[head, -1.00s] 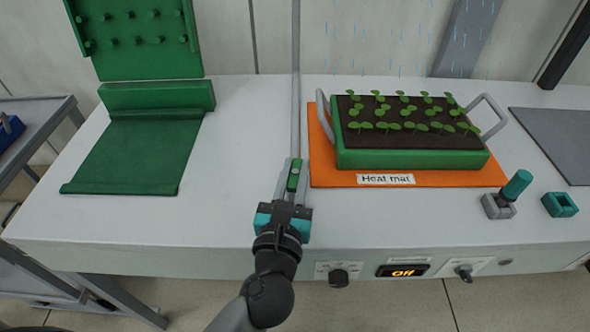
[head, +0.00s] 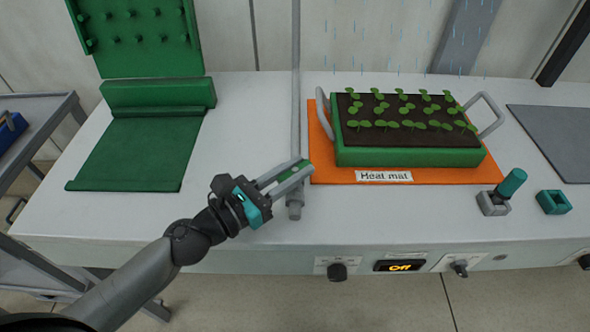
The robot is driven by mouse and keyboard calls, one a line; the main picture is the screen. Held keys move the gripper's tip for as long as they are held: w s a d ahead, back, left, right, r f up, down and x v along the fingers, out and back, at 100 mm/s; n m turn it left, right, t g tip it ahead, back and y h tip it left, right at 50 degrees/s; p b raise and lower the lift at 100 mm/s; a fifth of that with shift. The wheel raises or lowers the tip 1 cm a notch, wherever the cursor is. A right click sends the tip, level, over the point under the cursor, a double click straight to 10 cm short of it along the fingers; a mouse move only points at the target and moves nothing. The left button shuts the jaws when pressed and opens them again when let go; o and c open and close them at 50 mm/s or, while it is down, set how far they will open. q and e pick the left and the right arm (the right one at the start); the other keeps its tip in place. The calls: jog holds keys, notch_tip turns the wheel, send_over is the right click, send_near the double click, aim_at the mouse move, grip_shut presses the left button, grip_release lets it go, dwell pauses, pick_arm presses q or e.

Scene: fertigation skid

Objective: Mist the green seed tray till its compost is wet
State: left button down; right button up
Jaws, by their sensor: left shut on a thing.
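The green seed tray (head: 410,158) stands on the orange heat mat (head: 322,176) at right of centre. Its compost (head: 400,113) is dark brown and bears rows of seedlings. Thin blue mist streaks show above and behind the tray. A grey upright pipe (head: 296,60) comes down left of the mat and ends above the bench. My left gripper (head: 296,173) is shut on a green lever (head: 288,173) at the pipe's lower part. The lever slants across the pipe, its tip up and to the right. The fingers partly hide it. My right gripper is out of view.
The bench (head: 240,150) is clear between the pipe and a green sheet (head: 135,155) with a green pegboard behind it. A teal-handled stick (head: 510,185) stands in a grey holder near a teal square (head: 554,202). The front panel's display (head: 400,266) reads "Off".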

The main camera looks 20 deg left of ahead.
pick_arm(q)
jog(key=m+g+h+b, duration=0.2)
jog(key=m+g+h, duration=0.2)
jog(key=h, duration=0.1)
jog(key=shift+w+a+m+g, duration=0.1)
jog(key=shift+m+g, duration=0.2)
jog(key=m+g+h+b, duration=0.1)
jog(key=m+g+h, duration=0.1)
jog(key=g, duration=0.2)
jog(key=shift+m, duration=0.3)
jog(key=shift+m+g, duration=0.3)
jog(key=shift+g, duration=0.1)
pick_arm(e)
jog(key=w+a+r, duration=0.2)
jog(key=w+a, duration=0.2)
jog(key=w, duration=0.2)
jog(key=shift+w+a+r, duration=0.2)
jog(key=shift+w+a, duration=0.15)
pick_arm(q)
jog(key=shift+m+g+h, duration=0.3)
jog(key=shift+g, duration=0.2)
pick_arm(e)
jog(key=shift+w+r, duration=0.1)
pick_arm(q)
jog(key=c, duration=0.8)
grip_release()
jog(key=shift+o, duration=0.2)
